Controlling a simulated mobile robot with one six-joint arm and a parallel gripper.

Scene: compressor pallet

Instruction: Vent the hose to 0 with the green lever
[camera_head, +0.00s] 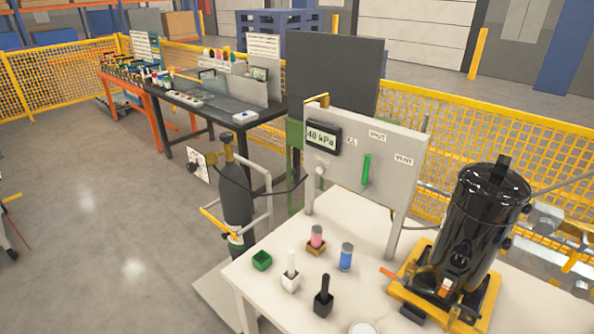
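The green lever (366,170) is on a light grey panel (345,172) above the white table. It stands upright, below the "SHUT" label (377,136). The "VENT" label (403,160) is to its right, and a partly hidden label that seems to read "FILL" (350,142) is to its upper left. The gauge display (322,136) on the panel's left reads 40 kPa. A thin dark hose (278,192) runs from the gas bottle (236,196) toward the panel; its far end is unclear. My gripper is not in view.
A black compressor (484,225) sits on a yellow base (410,268) at right. Small green, white, black, pink and blue items stand on the white table (345,225) before the panel. Yellow mesh fence (490,140) runs behind.

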